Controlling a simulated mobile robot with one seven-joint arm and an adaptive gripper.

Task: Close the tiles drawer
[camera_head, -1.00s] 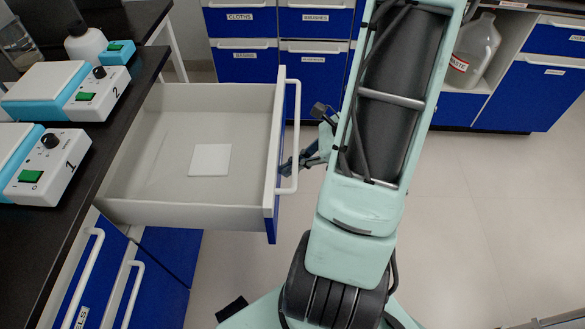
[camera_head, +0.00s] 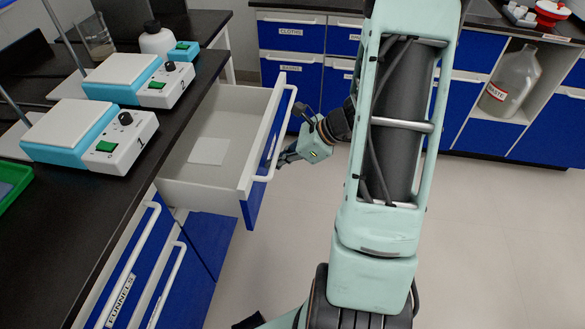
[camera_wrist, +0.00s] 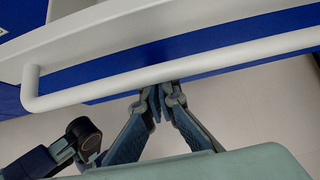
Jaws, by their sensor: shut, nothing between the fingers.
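The open drawer (camera_head: 176,188) has a white inside, a blue front and a white bar handle (camera_head: 277,140). It sticks out from under the black counter on the left, and a flat white tile (camera_head: 208,151) lies in it. My gripper (camera_head: 284,158) is at the outer side of the drawer front, by the handle. In the wrist view the handle (camera_wrist: 170,75) crosses the picture, and the fingertips of my gripper (camera_wrist: 160,90) are together just under it, close to the blue front (camera_wrist: 200,60). Nothing shows between the fingers. Whether they touch the front cannot be told.
Two hotplates marked 1 (camera_head: 92,140) and 2 (camera_head: 140,80) stand on the black counter (camera_head: 75,215). Closed blue drawers with white handles, one labelled funnels (camera_head: 122,300), lie below. Blue cabinets (camera_head: 290,75) line the back. The floor (camera_head: 480,230) at the right is clear.

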